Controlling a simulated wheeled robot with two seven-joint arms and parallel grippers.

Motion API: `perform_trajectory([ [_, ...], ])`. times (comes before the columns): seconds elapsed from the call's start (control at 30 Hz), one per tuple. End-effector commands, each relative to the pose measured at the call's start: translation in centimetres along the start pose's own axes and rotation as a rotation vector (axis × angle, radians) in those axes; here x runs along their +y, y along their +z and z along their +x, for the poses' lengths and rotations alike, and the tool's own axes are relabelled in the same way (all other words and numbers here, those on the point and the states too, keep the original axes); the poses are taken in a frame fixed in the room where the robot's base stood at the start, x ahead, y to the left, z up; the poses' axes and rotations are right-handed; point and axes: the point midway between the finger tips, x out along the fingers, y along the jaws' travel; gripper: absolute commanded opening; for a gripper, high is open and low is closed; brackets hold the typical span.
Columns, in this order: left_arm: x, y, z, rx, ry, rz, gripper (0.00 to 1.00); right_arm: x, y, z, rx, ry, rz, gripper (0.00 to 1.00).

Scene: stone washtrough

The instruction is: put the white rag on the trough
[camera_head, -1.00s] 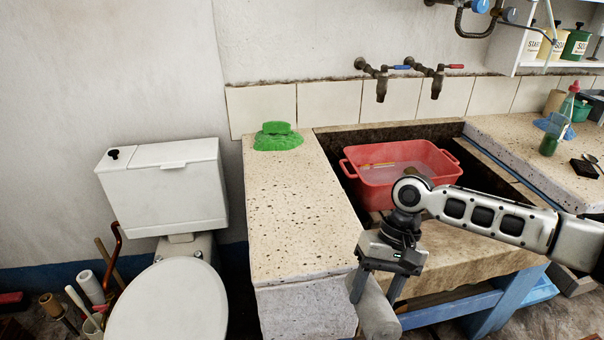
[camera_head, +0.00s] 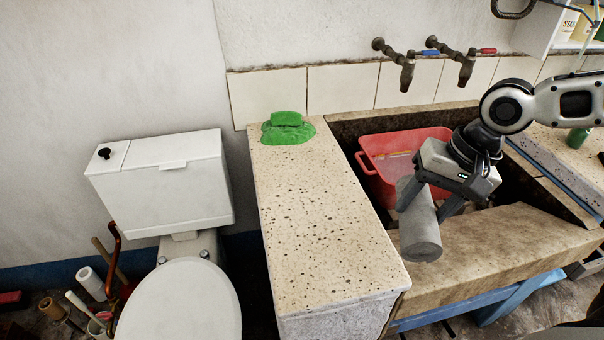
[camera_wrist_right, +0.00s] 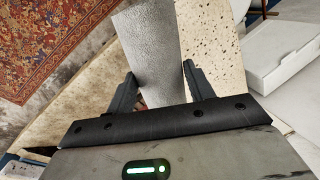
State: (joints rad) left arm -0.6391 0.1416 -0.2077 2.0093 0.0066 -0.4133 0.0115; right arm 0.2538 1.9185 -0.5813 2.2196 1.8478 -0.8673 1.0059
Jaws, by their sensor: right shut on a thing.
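My right gripper (camera_head: 440,195) is shut on a pale grey-white roll, the only thing here that fits the white rag (camera_head: 418,228). It holds the roll tilted above the front rim of the stone trough (camera_head: 520,250), close to the speckled counter's right edge. In the right wrist view, the roll (camera_wrist_right: 150,45) sits between both fingers of the right gripper (camera_wrist_right: 158,80). A red basin (camera_head: 378,150) stands in the trough, partly hidden by my right arm. My left gripper is not in view.
A speckled counter (camera_head: 320,225) left of the trough is mostly clear, with a green cloth and sponge (camera_head: 287,130) at its back. Two taps (camera_head: 405,70) stick out over the trough. A toilet (camera_head: 180,285) stands at the left.

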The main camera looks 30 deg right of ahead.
Motion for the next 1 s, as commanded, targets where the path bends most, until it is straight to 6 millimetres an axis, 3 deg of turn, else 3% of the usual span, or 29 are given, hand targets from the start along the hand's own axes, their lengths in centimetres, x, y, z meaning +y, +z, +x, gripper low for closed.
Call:
perform_trajectory([
  [0.17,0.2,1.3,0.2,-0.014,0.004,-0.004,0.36,-1.8,-0.4,2.0,-0.004,-0.008,-0.001,0.25],
  [0.57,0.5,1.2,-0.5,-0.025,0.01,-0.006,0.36,-5.9,-1.6,4.7,0.001,-0.013,-0.001,0.25],
  [0.7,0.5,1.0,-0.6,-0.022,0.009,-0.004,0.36,-7.8,-2.2,6.8,-0.001,-0.008,0.0,0.25],
  [0.83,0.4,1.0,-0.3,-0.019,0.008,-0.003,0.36,-8.7,-2.7,10.0,-0.002,-0.004,0.002,0.25],
  [1.0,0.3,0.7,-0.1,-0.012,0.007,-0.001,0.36,-9.5,-3.1,12.2,0.001,-0.001,0.001,0.25],
])
